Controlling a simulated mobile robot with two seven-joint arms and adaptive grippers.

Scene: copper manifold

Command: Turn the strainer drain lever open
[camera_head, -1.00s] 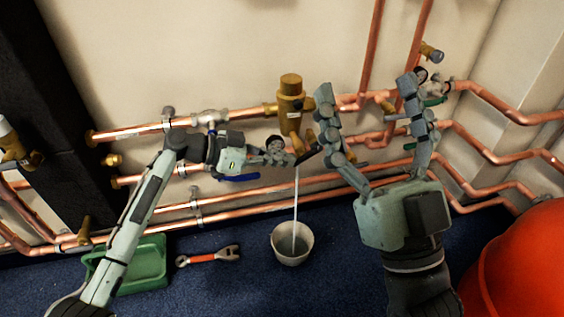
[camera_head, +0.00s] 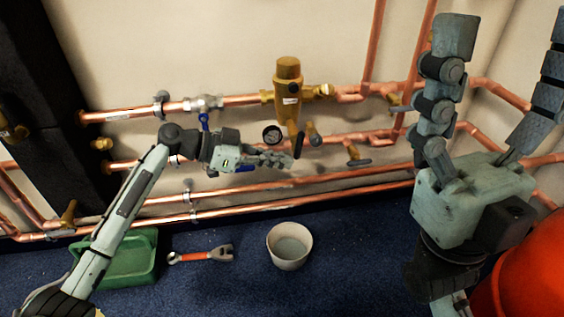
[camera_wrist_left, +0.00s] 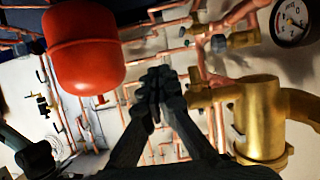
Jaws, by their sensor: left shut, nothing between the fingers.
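The brass strainer body (camera_head: 288,92) stands on the upper copper pipe in the head view, with its lower end pointing down. It also fills the right of the left wrist view (camera_wrist_left: 260,120). A dark lever (camera_head: 298,146) shows near its lower end, close to upright. My left gripper (camera_head: 290,163) is shut and empty, its fingertips just below and beside the lever; I cannot tell whether they touch. The shut fingers also show in the left wrist view (camera_wrist_left: 158,82). My right gripper (camera_head: 507,35) is open, with fingers spread wide in the right foreground.
A pale bucket (camera_head: 289,247) stands on the blue floor below the strainer. A red-handled wrench (camera_head: 203,256) and green tray (camera_head: 128,262) lie to its left. A gauge (camera_head: 272,135) and other small valves sit close by. A red vessel (camera_head: 530,275) is at the right.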

